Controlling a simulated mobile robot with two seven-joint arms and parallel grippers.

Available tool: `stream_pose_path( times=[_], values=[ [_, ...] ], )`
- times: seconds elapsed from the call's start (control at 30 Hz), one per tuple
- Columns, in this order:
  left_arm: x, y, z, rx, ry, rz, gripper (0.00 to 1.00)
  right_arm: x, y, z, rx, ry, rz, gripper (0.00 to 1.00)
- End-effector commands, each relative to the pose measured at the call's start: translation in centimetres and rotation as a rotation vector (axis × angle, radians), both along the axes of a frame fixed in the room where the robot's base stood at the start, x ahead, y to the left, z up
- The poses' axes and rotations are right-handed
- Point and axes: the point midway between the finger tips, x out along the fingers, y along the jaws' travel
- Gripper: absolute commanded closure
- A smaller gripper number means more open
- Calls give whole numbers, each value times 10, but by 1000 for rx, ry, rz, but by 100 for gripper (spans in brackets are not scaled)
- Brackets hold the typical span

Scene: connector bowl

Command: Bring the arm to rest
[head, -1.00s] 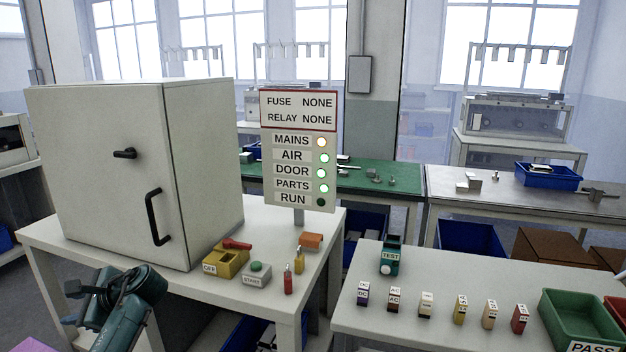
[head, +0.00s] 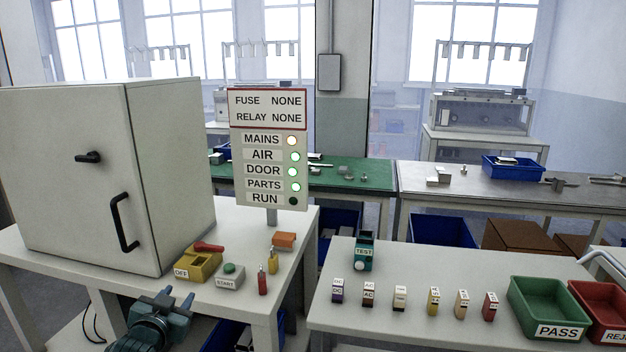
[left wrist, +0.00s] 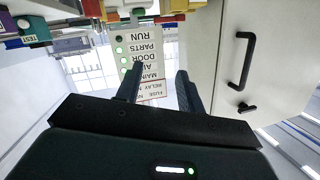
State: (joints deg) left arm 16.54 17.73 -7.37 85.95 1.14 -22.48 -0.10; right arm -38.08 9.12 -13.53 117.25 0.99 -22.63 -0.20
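My left gripper (head: 168,308) is low in the head view, in front of the cabinet table's front edge. In the left wrist view its two black fingers (left wrist: 157,82) stand apart with nothing between them. The signal board stands beyond the gap. My right gripper is in neither view. The white cabinet (head: 105,180) is shut, with a black handle (head: 124,222). The signal board (head: 270,150) reads FUSE NONE and RELAY NONE. Its MAINS, AIR, DOOR and PARTS lamps are lit; RUN is dark.
A yellow OFF switch (head: 198,263) and a grey START button box (head: 230,277) sit beside the cabinet. The right table holds a TEST device (head: 364,252), several small labelled blocks, a green PASS tray (head: 549,309) and a red tray (head: 603,312). The gripper touches none of these.

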Motion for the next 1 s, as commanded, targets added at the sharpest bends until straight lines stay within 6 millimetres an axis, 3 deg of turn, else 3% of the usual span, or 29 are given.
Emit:
stream_pose_path(
  times=[0.03, 0.17, 0.3, 0.5, 0.6, 0.73, 1.0],
  values=[
    [-20, -14, -25, -10, 37, -21, 62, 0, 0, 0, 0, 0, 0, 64],
    [-79, -50, -79, -46, 126, -75, 62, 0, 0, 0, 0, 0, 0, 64],
    [-163, -93, -128, -111, 237, -131, 62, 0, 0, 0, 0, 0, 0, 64],
    [-274, -137, -159, -214, 372, -171, 62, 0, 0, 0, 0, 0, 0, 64],
    [-309, -149, -161, -251, 414, -176, 62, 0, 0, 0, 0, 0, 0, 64],
    [-331, -157, -161, -276, 441, -178, 62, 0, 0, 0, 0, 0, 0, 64],
    [-335, -158, -161, -280, 447, -178, 62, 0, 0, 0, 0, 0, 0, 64]
  ],
)
